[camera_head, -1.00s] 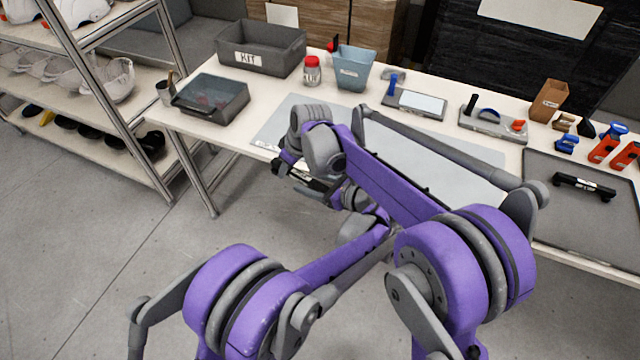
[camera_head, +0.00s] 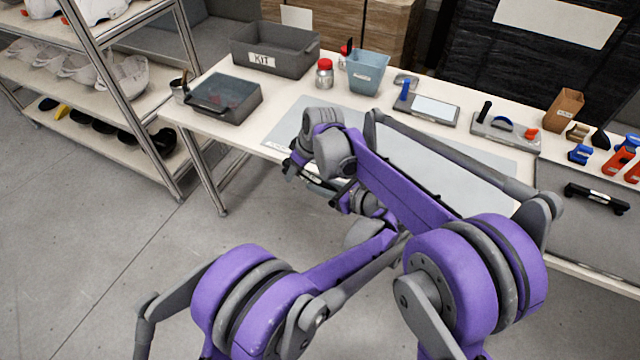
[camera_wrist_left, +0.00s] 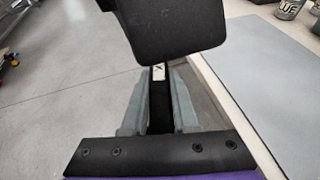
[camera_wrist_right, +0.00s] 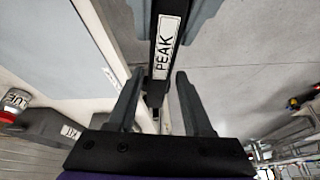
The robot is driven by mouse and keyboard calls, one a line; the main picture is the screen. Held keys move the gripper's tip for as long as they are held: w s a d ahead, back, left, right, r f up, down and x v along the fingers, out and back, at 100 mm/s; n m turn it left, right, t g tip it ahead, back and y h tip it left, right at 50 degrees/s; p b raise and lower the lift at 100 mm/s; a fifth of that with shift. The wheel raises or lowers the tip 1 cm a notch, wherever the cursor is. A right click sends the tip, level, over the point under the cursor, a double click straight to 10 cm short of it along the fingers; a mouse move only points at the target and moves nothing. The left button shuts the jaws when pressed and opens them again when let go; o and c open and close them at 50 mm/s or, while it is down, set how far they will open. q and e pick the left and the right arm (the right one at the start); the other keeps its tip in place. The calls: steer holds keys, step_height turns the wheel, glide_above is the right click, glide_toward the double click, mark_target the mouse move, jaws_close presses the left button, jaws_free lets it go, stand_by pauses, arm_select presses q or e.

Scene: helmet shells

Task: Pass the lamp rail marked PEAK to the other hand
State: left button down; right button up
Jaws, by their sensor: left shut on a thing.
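The lamp rail marked PEAK is a black bar with a white label (camera_wrist_right: 165,48), seen close in the right wrist view. My left gripper (camera_wrist_left: 158,85) is shut on the rail; the label's end shows beyond its fingers. My right gripper (camera_wrist_right: 160,74) is open, with its fingers on either side of the rail and visible gaps between. In the head view both hands meet in front of the table's near edge, and my arm links largely hide the grippers and rail there.
The table has a grey mat (camera_head: 290,128), a KIT bin (camera_head: 275,50), a lidded-looking grey tray (camera_head: 225,98), a red-capped jar (camera_head: 324,73) and a blue bin (camera_head: 367,72). Another black rail (camera_head: 597,197) lies on the right tray. A shelf rack stands left. Floor before the table is clear.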

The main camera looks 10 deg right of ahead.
steer(key=shift+o, duration=0.5)
